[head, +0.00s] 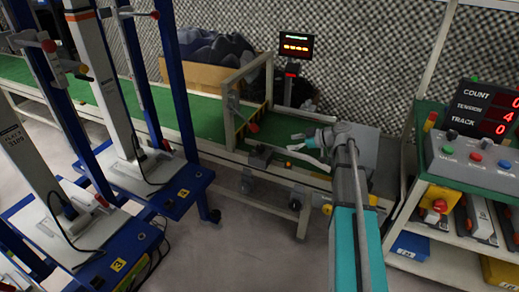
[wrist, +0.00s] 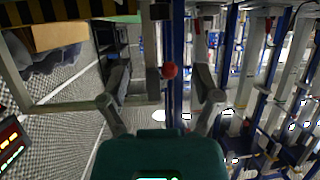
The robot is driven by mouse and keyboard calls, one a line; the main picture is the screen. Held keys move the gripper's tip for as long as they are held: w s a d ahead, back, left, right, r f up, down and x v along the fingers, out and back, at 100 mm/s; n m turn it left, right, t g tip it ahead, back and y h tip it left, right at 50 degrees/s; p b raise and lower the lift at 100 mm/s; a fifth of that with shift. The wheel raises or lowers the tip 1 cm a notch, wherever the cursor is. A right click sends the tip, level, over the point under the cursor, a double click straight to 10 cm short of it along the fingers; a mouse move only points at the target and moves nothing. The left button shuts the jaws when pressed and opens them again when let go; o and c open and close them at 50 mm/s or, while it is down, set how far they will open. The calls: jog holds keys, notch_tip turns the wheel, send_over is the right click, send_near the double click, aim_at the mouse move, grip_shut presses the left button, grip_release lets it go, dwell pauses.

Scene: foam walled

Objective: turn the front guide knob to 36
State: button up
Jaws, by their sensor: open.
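My gripper (head: 294,143) is open and empty over the conveyor, its fingers pointing left in the head view. In the wrist view my gripper (wrist: 162,80) has its two dark finger pads well apart. A red round knob (wrist: 169,70) shows between them, beyond the fingertips and not touched. In the head view a red knob (head: 253,127) sits on the conveyor's grey frame, left of my gripper; it looks like the same one. A yellow knob (head: 327,208) is low on the conveyor's front side. I cannot tell which is the front guide knob; no 36 is readable.
A green conveyor belt (head: 205,131) runs across the back, with a display post (head: 295,46) behind. Blue wheeled stands (head: 160,185) are at left. A control box (head: 475,160) and count display (head: 484,108) stand on a shelf at right. The floor in front is clear.

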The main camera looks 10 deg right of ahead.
aim_at(262, 146)
jog(key=b+x, duration=0.5)
jog(key=x, duration=0.8)
jog(key=shift+w+a+f, duration=0.15)
jog(key=shift+a+f, duration=0.1)
jog(key=shift+a, duration=0.05)
